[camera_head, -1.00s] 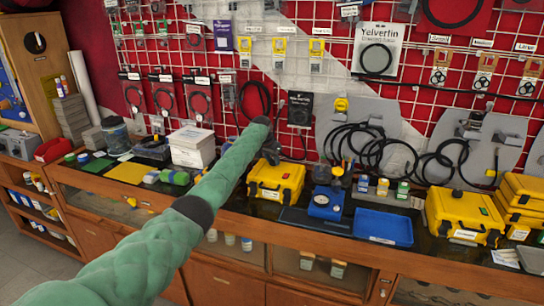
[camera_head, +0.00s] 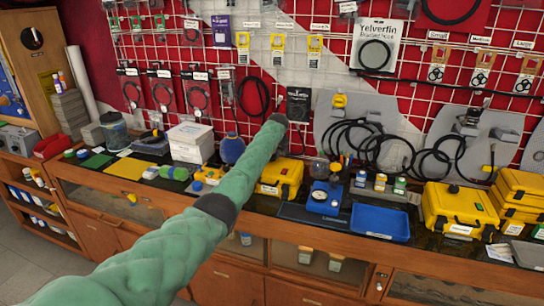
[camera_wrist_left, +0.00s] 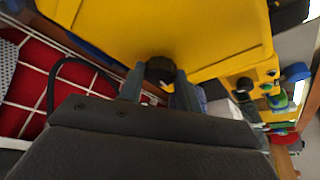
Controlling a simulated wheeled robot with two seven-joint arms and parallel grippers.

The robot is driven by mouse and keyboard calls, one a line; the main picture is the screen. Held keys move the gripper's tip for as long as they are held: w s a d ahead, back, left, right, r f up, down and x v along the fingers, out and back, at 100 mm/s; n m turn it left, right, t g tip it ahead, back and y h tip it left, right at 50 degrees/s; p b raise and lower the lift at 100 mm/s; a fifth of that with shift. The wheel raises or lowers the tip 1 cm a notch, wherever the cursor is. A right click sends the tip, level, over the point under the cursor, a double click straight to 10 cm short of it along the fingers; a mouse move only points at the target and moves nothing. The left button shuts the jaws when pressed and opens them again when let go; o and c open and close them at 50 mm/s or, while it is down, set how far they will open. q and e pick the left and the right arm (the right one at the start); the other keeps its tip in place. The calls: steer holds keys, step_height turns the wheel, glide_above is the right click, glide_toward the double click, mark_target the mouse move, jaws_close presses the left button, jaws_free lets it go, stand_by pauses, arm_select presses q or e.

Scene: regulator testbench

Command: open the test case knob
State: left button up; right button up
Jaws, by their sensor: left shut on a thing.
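The yellow case (camera_head: 281,180) sits on the bench in the head view, partly hidden behind my green-sleeved left arm. In the left wrist view, its yellow body (camera_wrist_left: 200,35) fills the upper part, with a small black knob (camera_wrist_left: 160,70) against it. My left gripper (camera_wrist_left: 161,77) has one finger on each side of the knob and is shut on it. In the head view the fingers and the knob are hidden behind my arm. My right gripper is in neither view.
A blue gauge box (camera_head: 324,200) and a blue tray (camera_head: 380,222) lie right of the case. More yellow cases (camera_head: 460,212) stand farther right. A white box (camera_head: 190,142) stands to the left. The gridded wall (camera_head: 330,70) with hanging parts rises close behind.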

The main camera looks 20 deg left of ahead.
arm_select(q)
steer(key=shift+d+n, duration=0.1)
steer(key=shift+n, duration=0.7)
steer(key=shift+n+g+b, duration=0.3)
steer(key=shift+b, duration=0.05)
steer(key=shift+y, duration=0.3)
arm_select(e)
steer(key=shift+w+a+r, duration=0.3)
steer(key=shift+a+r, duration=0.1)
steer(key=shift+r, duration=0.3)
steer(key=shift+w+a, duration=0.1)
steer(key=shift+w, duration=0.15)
arm_select(q)
steer(key=o, duration=1)
steer(key=shift+r, duration=0.1)
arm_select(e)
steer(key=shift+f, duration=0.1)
